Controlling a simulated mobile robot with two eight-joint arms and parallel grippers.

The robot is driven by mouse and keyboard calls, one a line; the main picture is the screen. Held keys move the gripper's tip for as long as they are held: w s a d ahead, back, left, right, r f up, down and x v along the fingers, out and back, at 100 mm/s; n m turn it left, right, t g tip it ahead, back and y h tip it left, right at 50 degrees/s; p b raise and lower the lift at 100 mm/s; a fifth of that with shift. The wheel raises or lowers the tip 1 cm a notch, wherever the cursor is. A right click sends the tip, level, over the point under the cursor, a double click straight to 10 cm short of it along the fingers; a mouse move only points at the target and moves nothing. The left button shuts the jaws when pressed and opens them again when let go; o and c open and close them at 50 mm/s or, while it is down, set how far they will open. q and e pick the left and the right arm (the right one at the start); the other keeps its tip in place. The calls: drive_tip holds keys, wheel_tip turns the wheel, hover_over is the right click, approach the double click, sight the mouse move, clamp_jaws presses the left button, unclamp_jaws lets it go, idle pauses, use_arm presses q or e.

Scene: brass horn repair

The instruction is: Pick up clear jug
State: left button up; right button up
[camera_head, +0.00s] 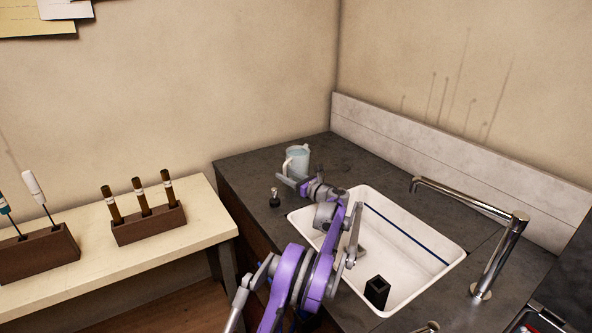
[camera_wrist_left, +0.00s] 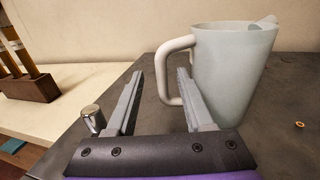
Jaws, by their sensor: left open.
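The clear jug (camera_head: 297,158), pale and translucent with a handle on its left side, stands upright on the dark counter near the back wall. In the left wrist view the jug (camera_wrist_left: 234,75) is large and close, right of centre. My left gripper (camera_head: 291,181) is open just in front of the jug, at its near side. In the left wrist view its fingers (camera_wrist_left: 160,76) point toward the jug, and the handle appears between them, partly hidden by the right finger. I cannot tell whether a finger touches it. My right gripper is not in view.
A small metal-capped item (camera_head: 274,197) stands left of my gripper on the counter (camera_head: 245,172). The white sink (camera_head: 410,240) holds a black block (camera_head: 377,291). A chrome tap (camera_head: 500,255) rises at right. The cream bench (camera_head: 70,265) holds wooden racks.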

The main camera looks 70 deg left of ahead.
use_arm(q)
drive_tip(key=x, duration=0.5)
drive_tip(key=shift+w+f, duration=0.1)
drive_tip(key=shift+f, duration=0.1)
clamp_jaws()
drive_tip(key=shift+r, duration=0.1)
idle(1.0)
